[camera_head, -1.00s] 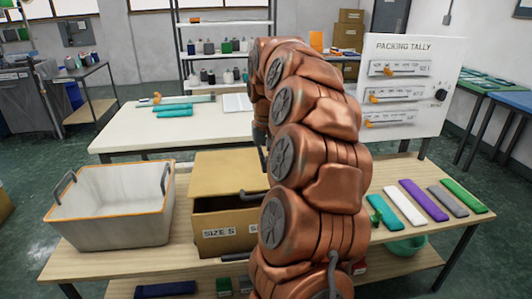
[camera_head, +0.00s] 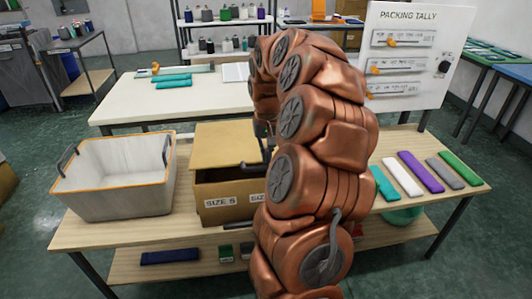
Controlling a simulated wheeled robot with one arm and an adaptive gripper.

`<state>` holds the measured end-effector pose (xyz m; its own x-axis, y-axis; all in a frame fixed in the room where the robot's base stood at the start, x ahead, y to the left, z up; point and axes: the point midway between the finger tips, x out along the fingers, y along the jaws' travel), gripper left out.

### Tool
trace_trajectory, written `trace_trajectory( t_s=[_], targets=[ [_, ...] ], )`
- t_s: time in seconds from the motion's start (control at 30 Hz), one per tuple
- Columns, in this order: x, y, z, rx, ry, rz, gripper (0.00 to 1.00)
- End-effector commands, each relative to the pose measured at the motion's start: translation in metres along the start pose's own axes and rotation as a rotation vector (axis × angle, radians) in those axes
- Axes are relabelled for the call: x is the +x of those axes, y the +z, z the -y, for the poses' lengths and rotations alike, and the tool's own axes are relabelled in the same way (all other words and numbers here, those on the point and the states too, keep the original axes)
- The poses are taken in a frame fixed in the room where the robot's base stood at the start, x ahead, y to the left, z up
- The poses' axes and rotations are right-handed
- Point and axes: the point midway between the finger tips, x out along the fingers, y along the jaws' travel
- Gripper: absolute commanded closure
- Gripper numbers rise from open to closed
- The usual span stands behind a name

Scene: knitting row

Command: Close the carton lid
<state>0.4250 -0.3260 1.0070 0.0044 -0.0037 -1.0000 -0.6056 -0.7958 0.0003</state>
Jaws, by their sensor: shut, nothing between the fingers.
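The brown carton (camera_head: 212,188) stands on the wooden table, with "SIZE S" labels on its front. Its tan lid (camera_head: 220,146) is tilted up at the back, with a dark gap between its front edge and the carton's front wall. My copper arm covers the carton's right part. My dark gripper (camera_head: 264,150) shows only in part, beside the lid's right side, behind my arm. It is shut with nothing in it. I cannot tell whether it touches the lid.
A grey bin (camera_head: 118,208) with an orange rim stands left of the carton. Several coloured knit strips (camera_head: 421,172) lie on the right. A packing tally board (camera_head: 410,75) stands behind them. A white table (camera_head: 178,112) is at the back. A lower shelf (camera_head: 125,266) holds small items.

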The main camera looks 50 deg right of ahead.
Motion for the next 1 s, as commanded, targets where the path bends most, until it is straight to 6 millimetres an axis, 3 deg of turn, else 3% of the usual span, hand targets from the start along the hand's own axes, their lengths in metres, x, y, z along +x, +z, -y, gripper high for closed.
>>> trace_trajectory(
  t_s=[0.17,0.8,1.0],
  targets=[
    [0.005,0.001,0.000,0.000,0.000,-0.006,1.00],
    [0.079,0.016,0.000,-0.002,0.001,-0.168,1.00],
    [0.093,0.018,0.000,-0.001,-0.001,-0.210,1.00]
  ],
)
